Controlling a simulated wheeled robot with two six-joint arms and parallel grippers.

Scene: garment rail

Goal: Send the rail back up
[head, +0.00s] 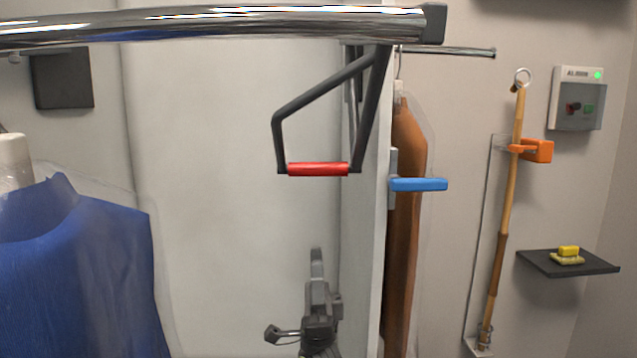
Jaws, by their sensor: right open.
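The chrome rail (220,22) runs across the top of the head view, from the left edge to a dark end cap at the right. A dark pull handle hangs below its right end, with a red grip (318,169) at the bottom. My right gripper (294,292) is below the red grip in the picture, apart from it. It is open and nothing shows between its fingers. My left gripper is not in view.
A blue garment (75,270) hangs at the left under a clear cover. A white panel edge with a blue lever (418,185) stands right of the handle, a brown garment (405,220) behind it. Further right are a wooden pole (507,200), a small shelf (550,268) and an alarm box (577,98).

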